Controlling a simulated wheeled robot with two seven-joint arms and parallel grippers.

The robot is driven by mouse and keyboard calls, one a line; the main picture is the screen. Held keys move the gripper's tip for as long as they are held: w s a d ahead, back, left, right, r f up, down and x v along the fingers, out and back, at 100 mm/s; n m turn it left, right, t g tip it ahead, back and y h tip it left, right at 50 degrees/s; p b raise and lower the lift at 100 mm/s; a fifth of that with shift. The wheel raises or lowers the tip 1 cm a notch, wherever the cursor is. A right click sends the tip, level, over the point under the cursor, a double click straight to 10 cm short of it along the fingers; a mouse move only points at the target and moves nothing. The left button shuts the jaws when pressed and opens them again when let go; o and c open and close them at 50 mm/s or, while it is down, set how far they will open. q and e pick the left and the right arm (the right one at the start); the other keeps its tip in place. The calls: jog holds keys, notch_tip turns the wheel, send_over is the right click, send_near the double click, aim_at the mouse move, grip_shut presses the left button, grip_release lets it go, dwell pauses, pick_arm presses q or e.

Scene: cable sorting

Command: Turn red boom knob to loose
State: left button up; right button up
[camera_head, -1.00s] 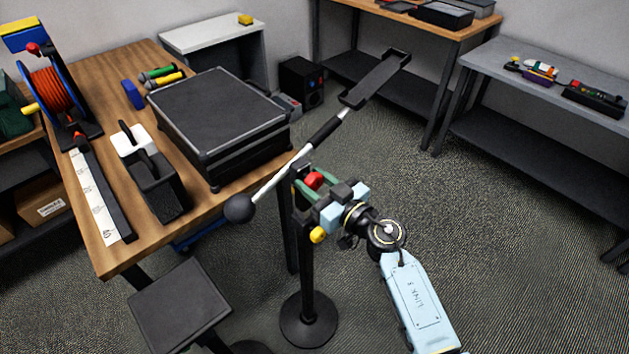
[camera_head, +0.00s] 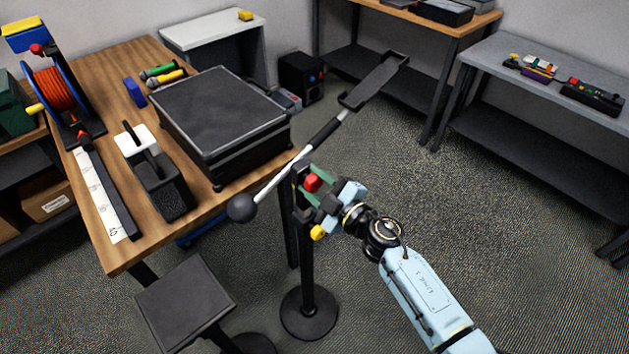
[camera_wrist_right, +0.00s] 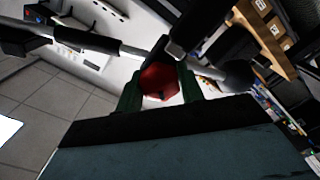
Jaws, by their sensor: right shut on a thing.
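The red boom knob (camera_head: 312,183) sits at the top of the black stand (camera_head: 307,265), where the boom crosses it. My right gripper (camera_head: 310,186) has its green fingers on either side of the knob and is shut on it. In the right wrist view the red knob (camera_wrist_right: 159,81) shows between the two green fingers (camera_wrist_right: 160,90). The boom (camera_head: 287,171) runs slanted, with a dark ball (camera_head: 241,207) at its lower end and a flat black holder (camera_head: 375,80) at its upper end. My left gripper is not in view.
A wooden table (camera_head: 118,248) at the left bears a black case (camera_head: 215,110), a cable reel (camera_head: 55,88) and a dark block (camera_head: 163,190). A yellow knob (camera_head: 318,232) is on the stand below my gripper. A black stool (camera_head: 185,300) stands in front; floor on the right is clear.

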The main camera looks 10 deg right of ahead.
jog(key=n, duration=0.4)
jog(key=shift+f+n, duration=0.1)
jog(key=shift+n, duration=0.2)
jog(key=shift+n+b, duration=0.55)
jog(key=shift+n, duration=1.15)
jog(key=o, duration=1)
jog(key=shift+s, duration=0.1)
jog(key=shift+f, duration=0.1)
